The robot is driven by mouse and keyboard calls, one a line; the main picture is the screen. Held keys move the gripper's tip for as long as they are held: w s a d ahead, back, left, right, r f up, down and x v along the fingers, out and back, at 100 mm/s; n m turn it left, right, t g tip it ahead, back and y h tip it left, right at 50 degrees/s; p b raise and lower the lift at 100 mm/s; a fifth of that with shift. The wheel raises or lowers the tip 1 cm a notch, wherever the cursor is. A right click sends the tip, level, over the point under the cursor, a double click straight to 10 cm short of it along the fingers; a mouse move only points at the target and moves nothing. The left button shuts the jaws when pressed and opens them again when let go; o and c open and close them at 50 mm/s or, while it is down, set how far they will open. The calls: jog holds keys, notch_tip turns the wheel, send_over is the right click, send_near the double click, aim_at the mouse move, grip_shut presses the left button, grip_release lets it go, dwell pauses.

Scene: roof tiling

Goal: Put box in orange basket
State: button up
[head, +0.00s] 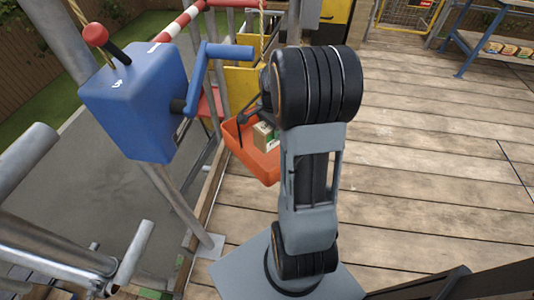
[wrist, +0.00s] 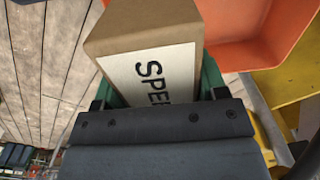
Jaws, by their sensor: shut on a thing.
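A brown cardboard box (wrist: 150,40) with a white label reading "SPE..." is held in my gripper (wrist: 160,88) in the wrist view. My gripper is shut on it, with green parts showing on both sides of the box. The orange basket (wrist: 255,45) is to the right of the box in that view. In the head view the orange basket (head: 262,168) hangs beside the wooden deck, and the box (head: 266,136) shows over or within its opening. I cannot tell whether the box touches the basket. My arm hides the basket's right side and most of my gripper.
A blue winch housing (head: 140,100) with a crank handle (head: 200,70) stands close left of the basket. Yellow panels (head: 240,85) and metal posts are behind it. A shelf with several boxes (head: 508,50) is at the far right. The wooden deck (head: 430,150) is mostly clear.

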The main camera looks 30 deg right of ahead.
notch_tip(320, 180, down, 15)
jog(key=b, duration=0.2)
jog(key=shift+r+b, duration=0.2)
jog(key=shift+b, duration=0.1)
jog(key=shift+f, duration=0.15)
jog(key=o, duration=1.1)
jog(key=shift+o, duration=0.2)
notch_tip(320, 180, up, 12)
jog(key=shift+f+p, duration=0.2)
jog(key=shift+p, duration=1)
jog(key=shift+s+a+r+n, duration=0.15)
jog(key=shift+a+r+n, duration=0.55)
jog(key=shift+a+r, duration=0.4)
jog(key=s+a+r+n+t, duration=0.1)
jog(key=s+a+r+n, duration=0.3)
jog(key=a+n, duration=0.3)
jog(key=s+a+r+n+t, duration=0.2)
jog(key=s+a+r+n, duration=0.2)
jog(key=s+a+n, duration=0.2)
jog(key=shift+s+a+r+n, duration=0.35)
jog(key=shift+s+a+n, duration=0.05)
jog(key=shift+a+n, duration=0.7)
